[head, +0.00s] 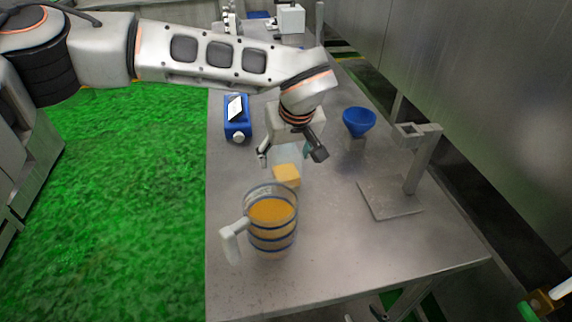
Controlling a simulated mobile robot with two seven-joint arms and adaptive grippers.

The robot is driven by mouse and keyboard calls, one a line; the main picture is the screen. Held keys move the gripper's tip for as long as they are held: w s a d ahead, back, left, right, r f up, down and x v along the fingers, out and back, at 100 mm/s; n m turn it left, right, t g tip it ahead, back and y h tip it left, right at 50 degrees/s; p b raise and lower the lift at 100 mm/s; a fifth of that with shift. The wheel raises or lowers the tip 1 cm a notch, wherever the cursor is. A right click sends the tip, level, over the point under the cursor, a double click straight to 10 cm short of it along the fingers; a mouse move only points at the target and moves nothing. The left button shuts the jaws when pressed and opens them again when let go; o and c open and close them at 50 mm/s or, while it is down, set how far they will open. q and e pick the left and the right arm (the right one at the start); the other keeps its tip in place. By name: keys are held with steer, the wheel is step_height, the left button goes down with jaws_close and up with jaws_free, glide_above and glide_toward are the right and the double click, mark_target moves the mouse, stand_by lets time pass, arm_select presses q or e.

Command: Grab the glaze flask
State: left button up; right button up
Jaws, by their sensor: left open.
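A clear flask with yellow contents (286,175), which looks like the glaze flask, stands on the metal table. Its upper part is faint and partly hidden by my left gripper. My left gripper (291,157) reaches down over it from behind, open, with one finger to the left of the flask and one to the right. I cannot tell whether the fingers touch it. I do not make out my right gripper.
A clear jug of orange liquid with blue bands (272,238) stands just in front of the flask. A metal stand (390,198) and a blue funnel (359,121) are to the right. A blue device (237,128) lies at the left edge. The front right of the table (370,252) is clear.

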arm_select(q)
steer(key=x, duration=0.4)
steer(key=shift+f, duration=0.35)
steer(key=c, duration=1.3)
steer(key=shift+o, duration=0.2)
steer(key=shift+r, duration=0.2)
